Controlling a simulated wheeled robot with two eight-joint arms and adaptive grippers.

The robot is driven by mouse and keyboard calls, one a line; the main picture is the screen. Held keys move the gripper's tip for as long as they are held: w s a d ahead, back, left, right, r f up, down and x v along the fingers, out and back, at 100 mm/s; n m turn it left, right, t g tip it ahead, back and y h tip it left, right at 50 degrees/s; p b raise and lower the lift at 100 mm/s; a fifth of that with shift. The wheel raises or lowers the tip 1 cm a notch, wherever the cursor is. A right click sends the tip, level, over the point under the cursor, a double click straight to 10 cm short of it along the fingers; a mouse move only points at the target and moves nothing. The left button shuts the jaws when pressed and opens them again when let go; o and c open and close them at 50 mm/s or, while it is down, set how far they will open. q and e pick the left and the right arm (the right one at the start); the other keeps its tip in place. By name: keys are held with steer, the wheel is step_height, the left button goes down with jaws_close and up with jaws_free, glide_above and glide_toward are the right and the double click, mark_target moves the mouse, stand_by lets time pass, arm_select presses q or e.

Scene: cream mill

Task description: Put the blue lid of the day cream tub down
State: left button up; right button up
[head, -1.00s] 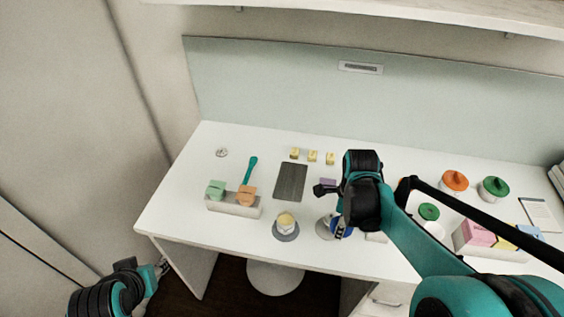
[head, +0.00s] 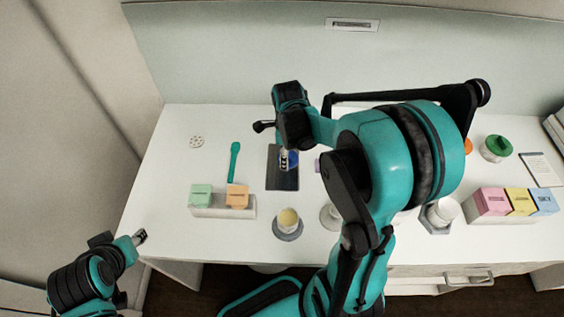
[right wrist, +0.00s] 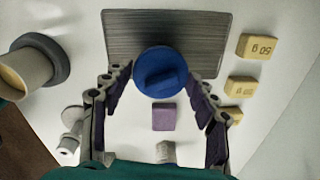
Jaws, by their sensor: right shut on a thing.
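The blue lid (head: 293,158) is at my right gripper (head: 285,162), over the dark grey striped mat (head: 283,181). In the right wrist view the blue lid (right wrist: 162,72) is between the fingertips of my right gripper (right wrist: 161,80), which is shut on it. The lid overlaps the near edge of the mat (right wrist: 125,30) there; I cannot tell whether it touches. An open tub with pale yellow contents (head: 288,218) stands on a grey round base at the desk's front. My left gripper (head: 140,237) is empty beside the desk's left front corner; its opening is unclear.
A purple block (right wrist: 164,117) and several yellow weights (right wrist: 257,46) lie near the mat. A teal spatula (head: 234,160) and a holder (head: 222,212) with green and orange blocks are left. A green-lidded jar (head: 497,148) stands right. My right arm hides the desk's middle.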

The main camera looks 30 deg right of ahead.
steer(key=shift+w+a+f, duration=0.25)
steer(key=shift+w+f, duration=0.35)
steer(key=shift+w, duration=0.3)
steer(key=shift+f, duration=0.15)
steer(key=shift+f+b, duration=0.85)
steer(key=shift+f, duration=1)
steer(key=shift+f, duration=0.2)
steer(key=o, duration=0.8)
steer(key=shift+r, duration=0.1)
